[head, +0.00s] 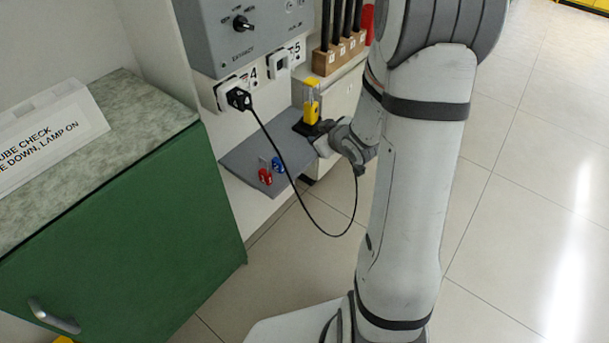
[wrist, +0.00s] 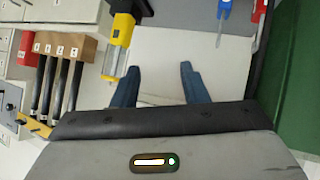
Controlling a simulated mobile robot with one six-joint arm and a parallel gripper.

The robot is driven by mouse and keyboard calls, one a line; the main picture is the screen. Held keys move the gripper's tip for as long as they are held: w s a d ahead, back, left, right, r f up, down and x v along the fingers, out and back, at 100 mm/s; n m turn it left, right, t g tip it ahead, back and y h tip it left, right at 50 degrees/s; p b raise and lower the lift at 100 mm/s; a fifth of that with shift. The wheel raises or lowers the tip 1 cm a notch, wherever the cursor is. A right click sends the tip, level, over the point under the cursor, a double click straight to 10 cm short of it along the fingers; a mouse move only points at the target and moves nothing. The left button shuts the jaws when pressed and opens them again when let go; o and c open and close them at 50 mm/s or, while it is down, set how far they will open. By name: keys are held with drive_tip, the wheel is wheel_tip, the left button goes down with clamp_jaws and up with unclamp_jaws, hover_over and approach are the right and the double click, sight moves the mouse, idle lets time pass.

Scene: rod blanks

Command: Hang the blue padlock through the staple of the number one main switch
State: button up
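The blue padlock (head: 278,164) stands on the grey shelf (head: 245,155) next to the red padlock (head: 265,176). In the wrist view the blue padlock (wrist: 224,10) shows at the top, right of centre, with the red padlock (wrist: 258,14) to its right. My gripper (wrist: 160,82) is open, with nothing between its fingers, and apart from the blue padlock. In the head view it is near the shelf's right end, its fingers hard to make out. A grey switch box (head: 215,40) with a black rotary knob is on the wall. I cannot make out a number one or a staple.
A yellow tool (head: 311,112) on a black base stands at the shelf's right end, close left of my fingers in the wrist view (wrist: 116,55). A black cable loops from a plug (head: 238,98). A wooden rack (head: 338,55) holds dark rods. A green cabinet (head: 130,220) stands left.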

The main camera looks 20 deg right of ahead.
wheel_tip(320, 180, down, 11)
drive_tip(key=a+n+t+y+b, duration=0.1)
drive_tip(key=a+y+b, duration=0.1)
drive_tip(key=y+b, duration=0.2)
drive_tip(key=t+y+b, duration=0.3)
drive_tip(key=y+b, duration=0.1)
approach(283, 168)
drive_tip(key=x, duration=0.8)
drive_tip(key=shift+w+a+f, duration=0.1)
drive_tip(key=shift+w+f, duration=0.1)
drive_tip(key=shift+w, duration=0.1)
drive_tip(key=shift+x, duration=1.15)
drive_tip(key=shift+b, duration=0.35)
clamp_jaws()
drive_tip(key=shift+r, duration=0.15)
